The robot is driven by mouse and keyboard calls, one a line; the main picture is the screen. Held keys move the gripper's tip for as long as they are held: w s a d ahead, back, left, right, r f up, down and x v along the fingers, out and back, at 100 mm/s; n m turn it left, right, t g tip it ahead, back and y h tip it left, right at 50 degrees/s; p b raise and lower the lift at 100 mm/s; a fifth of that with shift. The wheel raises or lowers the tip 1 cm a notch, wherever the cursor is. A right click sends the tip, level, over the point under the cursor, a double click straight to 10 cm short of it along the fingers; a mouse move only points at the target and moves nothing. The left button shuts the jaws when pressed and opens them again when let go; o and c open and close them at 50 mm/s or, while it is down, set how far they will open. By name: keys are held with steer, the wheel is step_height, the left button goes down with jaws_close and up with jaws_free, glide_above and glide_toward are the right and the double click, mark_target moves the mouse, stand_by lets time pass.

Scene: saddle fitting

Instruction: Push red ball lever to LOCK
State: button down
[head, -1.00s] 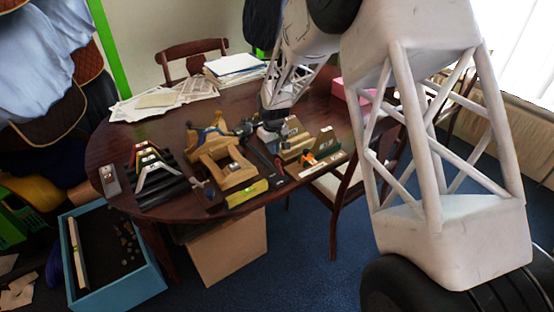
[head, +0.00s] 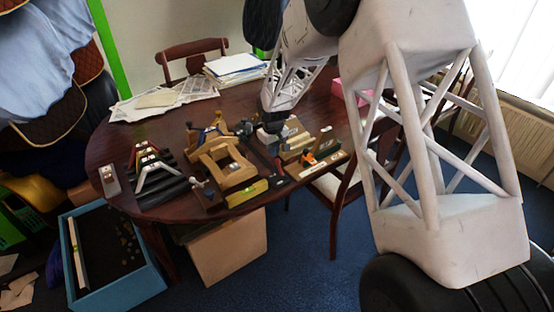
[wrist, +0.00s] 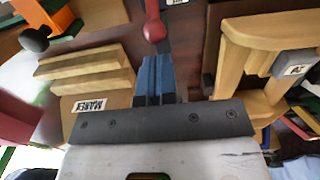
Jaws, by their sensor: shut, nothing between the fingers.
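The red ball (wrist: 154,31) of the lever shows at the top centre of the wrist view, with a red stem running up out of the picture. My gripper (wrist: 154,62) is shut and empty, its blue-grey fingers pointing at the ball from just below it in the picture. I cannot tell whether the fingertips touch it. A white label (wrist: 177,2) is cut off at the top edge, and its text is not readable. No readable LOCK mark shows. In the head view my gripper (head: 272,133) is low over the fixtures on the table; the ball is too small to make out there.
A wooden frame (wrist: 265,32) stands close on the right of the fingers, and wooden blocks (wrist: 85,70) with a label lie on the left. An orange part and a black knob (wrist: 35,39) are at upper left. The dark table (head: 130,125) has free room at its left.

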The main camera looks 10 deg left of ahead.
steer(key=shift+f, duration=0.35)
steer(key=shift+r, duration=0.25)
stand_by(0.7)
steer(key=s+d, duration=0.6)
stand_by(4.0)
steer(key=shift+w+a, duration=0.45)
stand_by(0.5)
steer(key=shift+r, duration=0.15)
step_height(320, 180, up, 7)
stand_by(1.4)
